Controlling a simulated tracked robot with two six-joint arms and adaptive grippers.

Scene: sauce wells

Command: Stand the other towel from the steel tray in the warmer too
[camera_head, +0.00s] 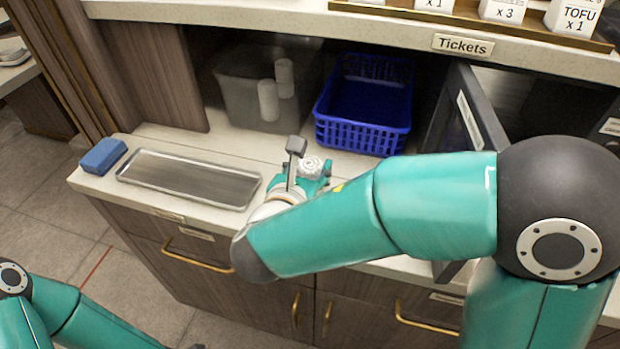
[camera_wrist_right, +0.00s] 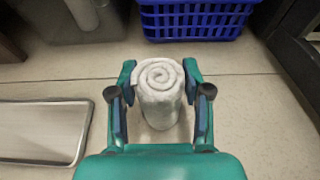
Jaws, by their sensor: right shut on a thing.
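My right gripper (camera_head: 308,171) is shut on a white rolled towel (camera_head: 312,164). The towel is upright between the fingers, its spiral end up, as the right wrist view shows (camera_wrist_right: 158,88). It is over the counter, right of the steel tray; I cannot tell whether it touches the counter. The steel tray (camera_head: 150,180) lies flat and looks empty; its end also shows in the right wrist view (camera_wrist_right: 42,132). A dark box with an open door (camera_head: 466,112), perhaps the warmer, stands at the right; its inside is largely hidden. My left gripper is out of view.
A blue basket (camera_head: 362,136) stands behind my right gripper. Left of it is a grey bin (camera_head: 238,98) with two white rolls (camera_head: 268,100). A blue block (camera_head: 103,156) lies left of the tray. A ticket shelf (camera_head: 400,32) overhangs the back; my right forearm covers the front right counter.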

